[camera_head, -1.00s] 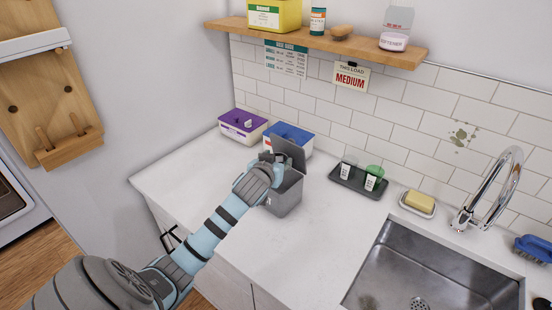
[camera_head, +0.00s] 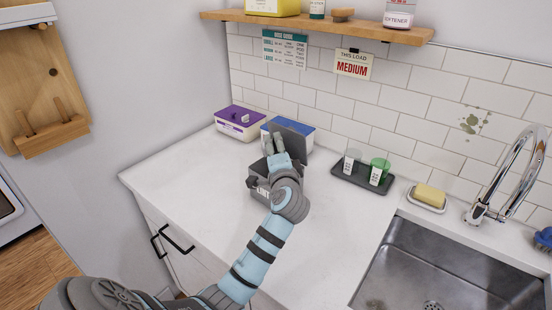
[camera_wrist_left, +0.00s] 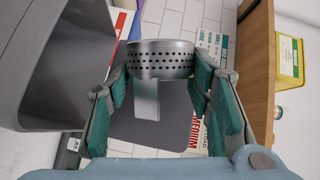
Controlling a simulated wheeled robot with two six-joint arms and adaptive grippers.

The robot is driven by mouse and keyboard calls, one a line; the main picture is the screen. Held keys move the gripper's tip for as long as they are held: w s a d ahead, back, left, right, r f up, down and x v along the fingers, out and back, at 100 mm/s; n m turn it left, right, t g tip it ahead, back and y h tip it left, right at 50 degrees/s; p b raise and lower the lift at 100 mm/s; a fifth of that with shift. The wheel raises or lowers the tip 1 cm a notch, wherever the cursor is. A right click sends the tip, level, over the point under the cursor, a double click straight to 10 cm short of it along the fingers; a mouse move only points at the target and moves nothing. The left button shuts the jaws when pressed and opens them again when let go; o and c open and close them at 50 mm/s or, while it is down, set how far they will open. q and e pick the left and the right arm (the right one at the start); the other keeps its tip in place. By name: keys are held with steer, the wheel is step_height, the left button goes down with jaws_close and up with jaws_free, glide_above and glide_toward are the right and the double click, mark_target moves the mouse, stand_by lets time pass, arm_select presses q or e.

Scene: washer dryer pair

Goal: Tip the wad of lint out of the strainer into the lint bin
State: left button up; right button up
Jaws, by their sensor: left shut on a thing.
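The grey lint bin (camera_head: 260,193) stands on the counter with its lid (camera_head: 293,143) raised. My left gripper (camera_head: 275,146) is above the bin opening, in front of the lid, and partly covers the bin. In the left wrist view, the gripper (camera_wrist_left: 163,88) is shut on the strainer, a metal cup with rows of holes (camera_wrist_left: 162,60) and a flat handle between the fingers. The bin's dark wall (camera_wrist_left: 60,60) fills the left of that view, close beside the strainer. The strainer cannot be made out in the head view. I cannot see the wad of lint. My right gripper is out of view.
A purple-lidded tub (camera_head: 240,122) and a blue-lidded tub (camera_head: 290,130) stand behind the bin. A dark tray (camera_head: 362,181) with two small cups is to its right, then a soap dish (camera_head: 427,197) and the sink (camera_head: 430,262). The counter left of the bin is clear.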

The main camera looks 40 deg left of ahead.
arm_select(q)
steer(key=m+t+y, duration=0.1)
steer(key=m, duration=0.3)
steer(key=shift+f+b, duration=0.15)
steer(key=shift+b, duration=0.15)
steer(key=m+t, duration=0.1)
steer(key=m, duration=0.1)
steer(key=m+b, duration=0.1)
steer(key=m, duration=0.1)
steer(key=shift+f+t+y, duration=0.1)
steer(key=shift+t+y, duration=0.3)
steer(key=m+t, duration=0.1)
steer(key=m, duration=0.3)
steer(key=shift+t, duration=0.3)
steer(key=shift+m+t+h, duration=0.3)
steer(key=shift+m+h, duration=0.1)
steer(key=shift+m, duration=0.3)
